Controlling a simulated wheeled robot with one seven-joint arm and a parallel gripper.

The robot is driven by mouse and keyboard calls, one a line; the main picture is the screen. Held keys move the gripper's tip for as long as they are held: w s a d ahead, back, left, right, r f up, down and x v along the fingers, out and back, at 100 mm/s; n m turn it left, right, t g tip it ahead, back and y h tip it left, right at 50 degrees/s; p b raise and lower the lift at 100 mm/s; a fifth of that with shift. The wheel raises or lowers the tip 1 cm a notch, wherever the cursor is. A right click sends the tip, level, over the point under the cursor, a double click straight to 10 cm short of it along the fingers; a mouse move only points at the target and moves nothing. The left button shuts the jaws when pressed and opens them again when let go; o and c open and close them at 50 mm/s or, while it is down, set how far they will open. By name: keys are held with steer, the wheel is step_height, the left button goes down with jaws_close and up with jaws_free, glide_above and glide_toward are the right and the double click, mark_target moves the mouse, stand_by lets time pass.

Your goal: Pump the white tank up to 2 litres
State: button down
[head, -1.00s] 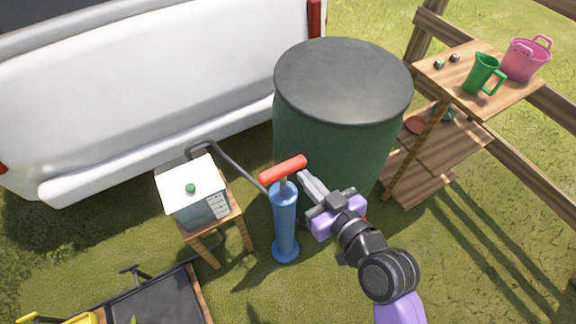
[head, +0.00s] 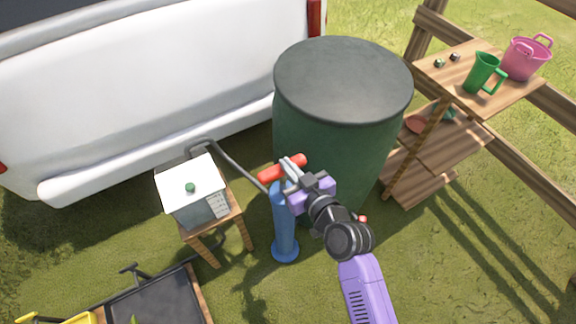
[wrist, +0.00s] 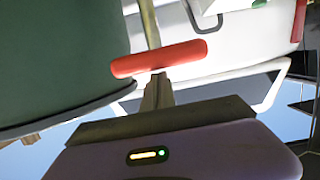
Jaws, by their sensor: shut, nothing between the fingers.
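The white tank (head: 196,196), a box with a white top, a green knob and a marked scale on its side, stands on a small wooden stool. Its level is too small to read. The blue pump (head: 285,228) stands upright on the grass to its right, with a red crossbar handle (head: 272,173) just above the pump body. A dark hose (head: 235,164) runs between pump and tank. My gripper (head: 290,166) is shut and empty, with its fingers over the handle in the head view. In the wrist view the red handle (wrist: 160,58) lies just beyond the closed fingertips (wrist: 158,80); contact is unclear.
A large green barrel (head: 340,140) stands right behind the pump. A white vehicle (head: 130,90) is behind the tank. A wooden shelf (head: 425,75) at the right holds a green jug (head: 482,73) and a pink bucket (head: 525,60). Grass at the front right is clear.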

step_height(320, 180, down, 10)
steer(key=b, duration=1)
steer(key=shift+s, duration=0.1)
steer(key=shift+f, duration=0.1)
steer(key=s+d+r+p, duration=0.3)
steer(key=s+d+r, duration=0.2)
steer(key=s+r, duration=0.2)
steer(key=shift+s+d+r, duration=0.15)
steer(key=shift+s+d, duration=0.05)
steer(key=shift+s, duration=0.25)
stand_by(1.6)
